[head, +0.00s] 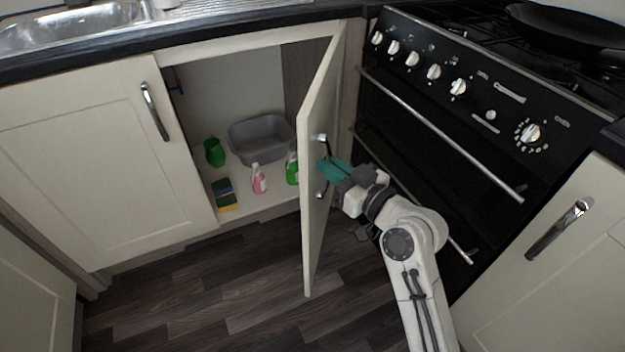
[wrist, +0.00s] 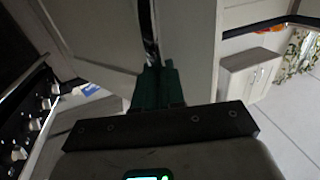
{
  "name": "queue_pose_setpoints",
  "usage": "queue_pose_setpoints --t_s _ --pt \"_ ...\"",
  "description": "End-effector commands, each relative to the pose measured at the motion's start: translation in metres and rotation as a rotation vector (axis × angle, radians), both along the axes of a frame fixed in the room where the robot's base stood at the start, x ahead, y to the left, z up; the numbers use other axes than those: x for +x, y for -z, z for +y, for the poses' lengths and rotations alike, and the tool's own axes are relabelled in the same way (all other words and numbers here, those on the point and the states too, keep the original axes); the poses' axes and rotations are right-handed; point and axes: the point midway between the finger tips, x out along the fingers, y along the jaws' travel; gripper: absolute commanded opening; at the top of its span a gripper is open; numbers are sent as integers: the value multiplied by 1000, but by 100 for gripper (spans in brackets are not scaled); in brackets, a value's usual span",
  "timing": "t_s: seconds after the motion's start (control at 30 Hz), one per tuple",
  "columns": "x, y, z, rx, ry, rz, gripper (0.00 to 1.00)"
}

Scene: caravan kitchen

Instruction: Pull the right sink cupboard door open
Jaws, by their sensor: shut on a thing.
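The right sink cupboard door (head: 316,190) stands wide open, swung out toward me and seen nearly edge-on, close to the oven front. My gripper (head: 327,168) is at the door's outer face, its teal fingers shut on the door's chrome handle (head: 321,140). In the wrist view the teal fingers (wrist: 153,85) close around the lower end of the handle (wrist: 150,35). The left cupboard door (head: 95,160) is closed, with its own chrome handle (head: 154,110).
Inside the cupboard are a grey basin (head: 262,138), a green bottle (head: 214,152), a pink bottle (head: 258,179), another green bottle (head: 292,168) and a sponge (head: 224,195). The black oven (head: 440,120) with its rail stands right of the door. The floor (head: 220,290) in front is clear.

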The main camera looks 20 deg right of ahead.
Motion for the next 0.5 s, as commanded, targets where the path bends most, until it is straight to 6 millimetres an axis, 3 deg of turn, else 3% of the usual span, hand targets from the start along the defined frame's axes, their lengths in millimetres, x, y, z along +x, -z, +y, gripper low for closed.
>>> queue_pose_setpoints --t_s 0.03,0.5 --pt "-1 2 -22 -1 21 -15 0" --pt "-21 1 -65 0 -87 -8 0"
